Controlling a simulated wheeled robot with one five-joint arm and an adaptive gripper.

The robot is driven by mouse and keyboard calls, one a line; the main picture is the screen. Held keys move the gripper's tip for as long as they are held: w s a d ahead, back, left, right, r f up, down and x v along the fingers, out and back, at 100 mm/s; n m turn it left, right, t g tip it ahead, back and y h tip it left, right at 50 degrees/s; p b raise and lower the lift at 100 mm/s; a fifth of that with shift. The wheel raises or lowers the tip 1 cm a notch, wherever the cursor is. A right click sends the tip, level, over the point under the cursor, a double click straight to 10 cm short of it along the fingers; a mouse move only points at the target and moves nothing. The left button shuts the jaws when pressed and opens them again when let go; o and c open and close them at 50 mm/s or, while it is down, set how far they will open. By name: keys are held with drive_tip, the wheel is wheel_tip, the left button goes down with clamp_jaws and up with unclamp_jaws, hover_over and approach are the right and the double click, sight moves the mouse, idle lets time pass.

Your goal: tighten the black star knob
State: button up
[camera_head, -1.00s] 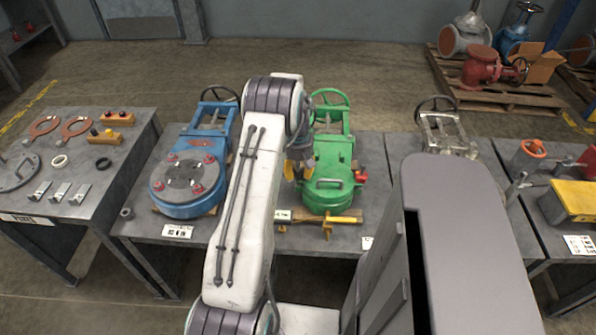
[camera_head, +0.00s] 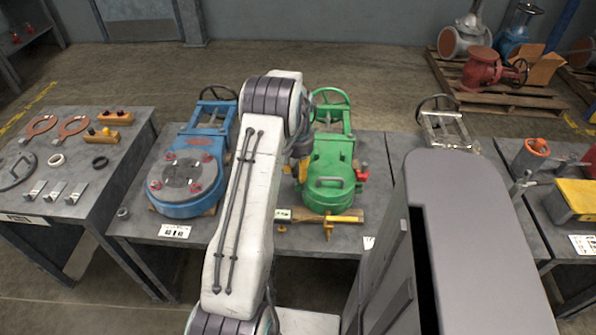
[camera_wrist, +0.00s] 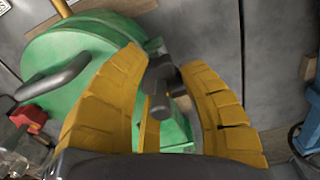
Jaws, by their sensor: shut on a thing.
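The black star knob (camera_wrist: 162,75) shows in the wrist view, at the side of the green valve body (camera_wrist: 105,70). The yellow fingers of my gripper (camera_wrist: 165,92) are on either side of it, shut on it. Part of the knob is hidden by the fingers. In the head view, the green valve (camera_head: 329,180) lies on the middle table. My gripper (camera_head: 298,168) is at its left side, mostly hidden behind my arm. The knob cannot be made out there.
A blue valve (camera_head: 185,183) lies left of my arm on the same table. A red part (camera_head: 361,173) is at the green valve's right side. A yellow bar (camera_head: 345,217) lies at the table's front edge. Another table (camera_head: 100,190) with loose parts stands at the left.

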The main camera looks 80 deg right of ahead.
drive_tip(key=shift+f+m, duration=0.1)
drive_tip(key=shift+m, duration=2.2)
drive_tip(key=shift+b, duration=0.3)
drive_tip(key=o, duration=1.2)
wheel_tip(320, 180, up, 12)
drive_tip(key=shift+r, duration=0.1)
